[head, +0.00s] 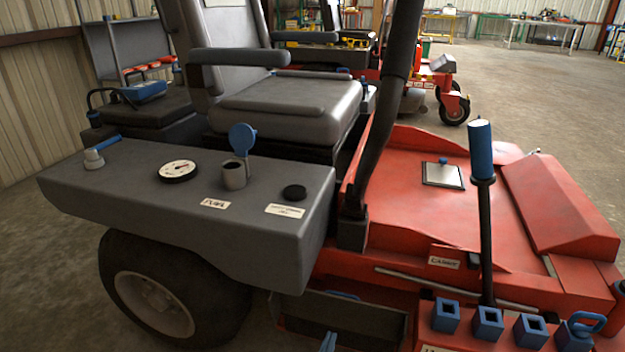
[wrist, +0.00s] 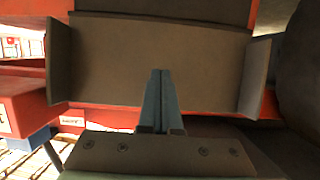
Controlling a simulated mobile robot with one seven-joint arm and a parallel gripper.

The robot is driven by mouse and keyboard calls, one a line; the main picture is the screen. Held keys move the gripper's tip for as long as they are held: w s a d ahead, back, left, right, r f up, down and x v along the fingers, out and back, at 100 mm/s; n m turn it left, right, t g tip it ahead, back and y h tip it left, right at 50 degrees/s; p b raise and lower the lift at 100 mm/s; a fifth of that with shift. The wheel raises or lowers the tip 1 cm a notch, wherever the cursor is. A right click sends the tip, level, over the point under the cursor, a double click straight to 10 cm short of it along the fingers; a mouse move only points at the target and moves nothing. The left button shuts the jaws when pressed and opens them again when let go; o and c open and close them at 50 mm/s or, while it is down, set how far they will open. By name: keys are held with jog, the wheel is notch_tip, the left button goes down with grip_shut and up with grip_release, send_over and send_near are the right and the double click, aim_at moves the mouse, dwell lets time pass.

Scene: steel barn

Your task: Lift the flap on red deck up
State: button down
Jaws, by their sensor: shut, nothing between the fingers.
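A dark grey flap with side cheeks (head: 365,322) sits low on the side of the red deck (head: 400,215), right of the rear wheel. It hangs out from the deck, and a blue strip shows at its upper edge. In the wrist view the flap (wrist: 205,60) fills the upper middle, with a cheek at each end. My gripper (head: 328,342) shows only as blue fingertips at the bottom edge of the head view, in front of the flap. In the wrist view my gripper (wrist: 158,73) is shut and empty, its tips over the flap's middle. I cannot tell whether they touch.
A silver plate with a blue knob (head: 443,175) lies on the deck top. The grey fender (head: 150,215) and rear wheel (head: 155,300) are at the left.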

jog(key=s+a+p, duration=0.3)
jog(key=s+p, duration=0.2)
jog(key=s, duration=0.4)
dwell(0.4)
